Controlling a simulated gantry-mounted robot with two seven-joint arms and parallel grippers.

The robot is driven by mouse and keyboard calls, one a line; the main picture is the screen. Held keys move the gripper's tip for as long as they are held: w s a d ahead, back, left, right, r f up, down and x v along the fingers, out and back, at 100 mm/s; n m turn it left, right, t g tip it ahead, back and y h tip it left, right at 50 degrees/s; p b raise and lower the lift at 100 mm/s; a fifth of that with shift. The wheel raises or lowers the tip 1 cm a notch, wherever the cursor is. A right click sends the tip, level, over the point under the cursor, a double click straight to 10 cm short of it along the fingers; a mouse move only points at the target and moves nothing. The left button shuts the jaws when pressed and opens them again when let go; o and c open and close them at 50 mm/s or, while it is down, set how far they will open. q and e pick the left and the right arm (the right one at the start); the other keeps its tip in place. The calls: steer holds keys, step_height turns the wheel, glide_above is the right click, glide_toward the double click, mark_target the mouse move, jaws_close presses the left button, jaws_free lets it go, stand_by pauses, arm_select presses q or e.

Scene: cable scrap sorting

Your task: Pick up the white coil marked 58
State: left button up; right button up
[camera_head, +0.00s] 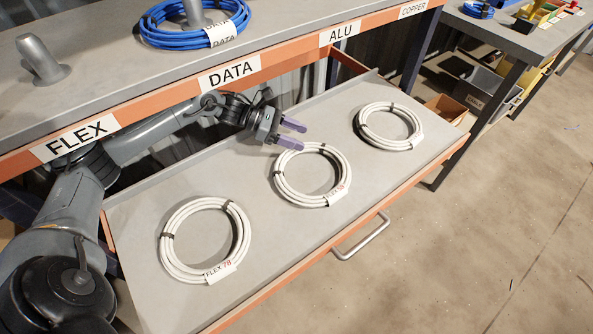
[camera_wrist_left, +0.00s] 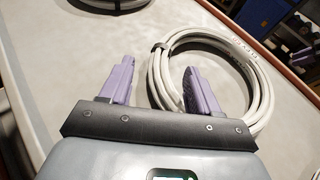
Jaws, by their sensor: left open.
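Three white coils lie flat in the open drawer (camera_head: 255,172). The left coil (camera_head: 165,250) has a tag reading FLEX 78. The middle coil (camera_head: 281,185) and the right coil (camera_head: 362,128) have tags too small to read surely. My left gripper (camera_head: 297,134) has purple fingers, open and empty, above the drawer beside the upper rim of the middle coil. In the left wrist view the fingers (camera_wrist_left: 160,68) are apart, and the right finger overlaps a nearby coil (camera_wrist_left: 263,88) whose tag is at its top. Whether it touches is unclear.
Blue coils (camera_head: 180,38) sit on the bench above, whose front edge carries FLEX, DATA, ALU and COPPER labels. The drawer handle (camera_head: 362,238) sticks out in front. Bins (camera_head: 482,85) stand at the upper right. Bare drawer floor shows between the coils.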

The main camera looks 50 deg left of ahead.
mark_target(315, 143)
arm_select(q)
steer(key=shift+w+d+f, duration=0.1)
steer(key=shift+f, duration=0.15)
steer(key=shift+w+d+f+b, duration=0.15)
steer(key=shift+w+d+b, duration=0.1)
steer(key=shift+d+b, duration=0.1)
steer(key=shift+b+x, duration=0.6)
steer(key=shift+x, duration=1.1)
steer(key=shift+c, duration=0.3)
jaws_close()
